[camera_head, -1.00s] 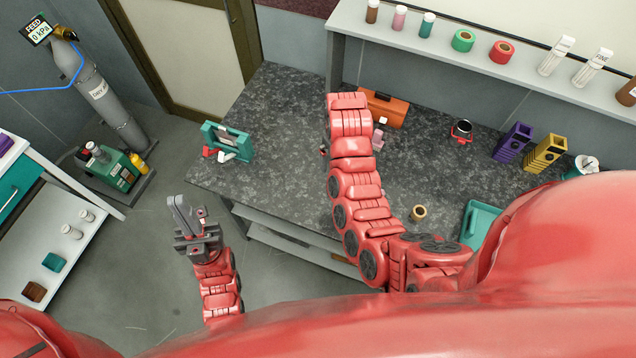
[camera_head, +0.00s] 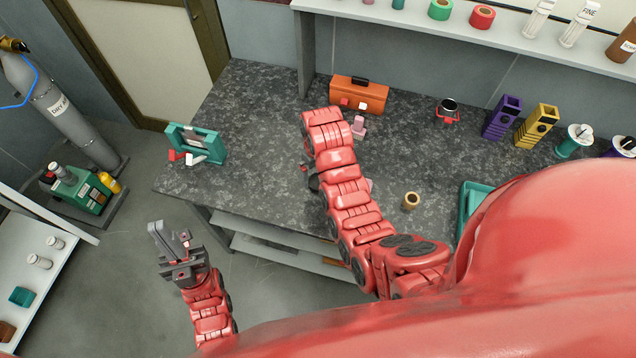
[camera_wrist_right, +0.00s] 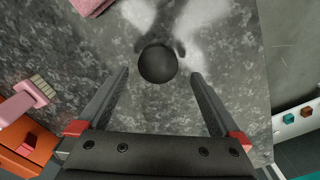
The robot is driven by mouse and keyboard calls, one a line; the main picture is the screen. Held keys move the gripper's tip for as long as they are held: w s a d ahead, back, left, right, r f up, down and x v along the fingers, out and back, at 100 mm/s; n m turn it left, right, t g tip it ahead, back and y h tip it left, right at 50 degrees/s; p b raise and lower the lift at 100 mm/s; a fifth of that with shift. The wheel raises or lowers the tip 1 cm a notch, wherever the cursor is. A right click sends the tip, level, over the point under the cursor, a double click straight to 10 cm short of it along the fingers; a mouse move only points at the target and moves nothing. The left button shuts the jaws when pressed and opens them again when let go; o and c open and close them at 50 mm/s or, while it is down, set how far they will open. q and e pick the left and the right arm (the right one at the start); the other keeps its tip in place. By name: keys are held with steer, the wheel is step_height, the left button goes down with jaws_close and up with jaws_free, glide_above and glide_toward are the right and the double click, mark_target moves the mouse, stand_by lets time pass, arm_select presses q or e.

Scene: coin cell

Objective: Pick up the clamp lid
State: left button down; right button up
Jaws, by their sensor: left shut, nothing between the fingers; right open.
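A dark round knob (camera_wrist_right: 158,63) shows in the right wrist view, with dark arms and pale patches around it; it may be the clamp lid, but I cannot tell for sure. My right gripper (camera_wrist_right: 160,74) is open, and the knob appears between its fingertips with a gap on both sides. Whether the fingers are level with it is unclear. In the head view my right arm mostly hides that gripper; a dark piece (camera_head: 313,183) shows beside the arm. My left gripper (camera_head: 155,230) is shut and empty, over the floor left of the bench.
The stone bench (camera_head: 250,110) holds a teal frame (camera_head: 197,143), an orange box (camera_head: 359,94), a pink tool (camera_head: 358,127), a tan ring (camera_head: 410,200) and a teal tray (camera_head: 470,203). Purple (camera_head: 501,118) and yellow (camera_head: 536,127) holders stand at right.

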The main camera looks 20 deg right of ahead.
step_height(320, 180, down, 3)
steer(key=shift+d+f+p, duration=0.1)
steer(key=shift+f+p, duration=0.05)
steer(key=shift+p, duration=0.95)
steer(key=shift+w+f, duration=0.1)
steer(key=shift+f, duration=0.5)
steer(key=c, duration=1.3)
steer(key=shift+o, duration=0.2)
steer(key=shift+w+r, duration=0.1)
